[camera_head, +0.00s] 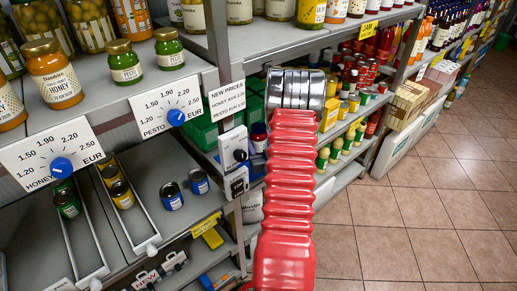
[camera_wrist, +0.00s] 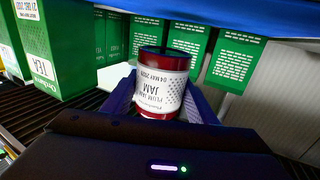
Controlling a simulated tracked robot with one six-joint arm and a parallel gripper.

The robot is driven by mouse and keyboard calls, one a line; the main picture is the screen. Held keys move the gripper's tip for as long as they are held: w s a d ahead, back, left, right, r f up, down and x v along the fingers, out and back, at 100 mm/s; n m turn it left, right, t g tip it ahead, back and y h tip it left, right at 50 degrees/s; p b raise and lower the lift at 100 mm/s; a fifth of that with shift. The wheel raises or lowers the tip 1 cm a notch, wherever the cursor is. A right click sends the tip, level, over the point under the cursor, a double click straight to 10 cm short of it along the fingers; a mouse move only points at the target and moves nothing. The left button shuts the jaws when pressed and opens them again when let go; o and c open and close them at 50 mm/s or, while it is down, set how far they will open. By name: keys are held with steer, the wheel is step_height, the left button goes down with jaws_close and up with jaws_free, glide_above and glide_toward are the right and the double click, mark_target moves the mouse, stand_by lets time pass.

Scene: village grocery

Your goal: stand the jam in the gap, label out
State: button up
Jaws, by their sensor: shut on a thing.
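The jam jar (camera_wrist: 160,84) is red with a white label and a dark rim. My gripper (camera_wrist: 162,92) is shut on it, with one finger on each side. The label faces the wrist camera, and its lettering appears upside down in that view. In the head view a dark-lidded jar (camera_head: 258,131), seemingly the same one, shows just left of my red arm, which hides the gripper there. I cannot make out the gap for the jam clearly in either view.
Green tea boxes (camera_wrist: 48,48) stand close around the jar, and more show in the head view (camera_head: 203,131). Honey (camera_head: 52,75) and pesto jars (camera_head: 124,62) stand on the upper left shelf. Cans and bottles fill shelves right of my arm. The tiled floor (camera_head: 430,215) is clear.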

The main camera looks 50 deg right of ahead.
mark_target(258, 148)
steer(key=shift+f, duration=2)
steer(key=shift+f, duration=0.1)
steer(key=o, duration=1.5)
steer(key=v, duration=1.2)
steer(key=shift+s, duration=0.15)
